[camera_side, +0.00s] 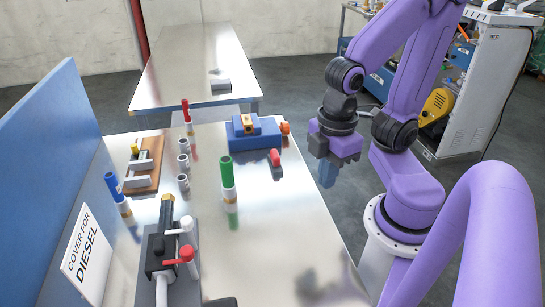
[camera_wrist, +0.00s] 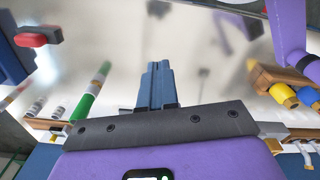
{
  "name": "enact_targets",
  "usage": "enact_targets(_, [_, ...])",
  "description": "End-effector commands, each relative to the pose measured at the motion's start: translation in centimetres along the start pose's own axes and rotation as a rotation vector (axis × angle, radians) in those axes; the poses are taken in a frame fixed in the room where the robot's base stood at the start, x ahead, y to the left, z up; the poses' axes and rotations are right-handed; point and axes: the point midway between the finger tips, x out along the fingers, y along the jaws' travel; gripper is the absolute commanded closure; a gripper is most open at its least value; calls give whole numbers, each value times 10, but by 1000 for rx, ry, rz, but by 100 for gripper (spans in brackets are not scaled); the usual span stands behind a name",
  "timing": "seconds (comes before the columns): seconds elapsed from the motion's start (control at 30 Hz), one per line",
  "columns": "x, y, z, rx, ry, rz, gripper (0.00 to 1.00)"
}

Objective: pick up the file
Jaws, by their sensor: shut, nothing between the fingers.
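My gripper (camera_side: 327,174) hangs over the right edge of the near metal table in the side view, fingers pointing down. Its blue fingers (camera_wrist: 157,84) are together with nothing between them in the wrist view. I cannot tell for sure which object is the file. Upright handled pieces stand on the table: a green one (camera_side: 227,175), a red one (camera_side: 186,110) and a blue one (camera_side: 113,186), each with a white lower part. The green one (camera_wrist: 92,90) also shows left of my fingers in the wrist view. My gripper touches none of them.
A blue vise (camera_side: 252,137) and a small red-ended object (camera_side: 275,157) are near the table's right edge. A wooden rack (camera_side: 146,170), several grey cups (camera_side: 184,161) and a dark dispenser with red and white levers (camera_side: 166,250) stand left. A blue panel (camera_side: 45,140) borders the left side.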

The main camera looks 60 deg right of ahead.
Motion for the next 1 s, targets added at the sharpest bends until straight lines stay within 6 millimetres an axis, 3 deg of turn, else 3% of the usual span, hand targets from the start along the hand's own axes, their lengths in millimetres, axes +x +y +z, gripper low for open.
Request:
enact_targets(0.43, [0, 0, 0, 0, 0, 0, 100])
enact_targets(0.47, [0, 0, 0, 0, 0, 0, 94])
enact_targets(0.7, [0, 0, 0, 0, 0, 0, 15])
enact_targets(0.73, [0, 0, 0, 0, 0, 0, 11])
enact_targets(1.0, [0, 0, 0, 1, 0, 0, 11])
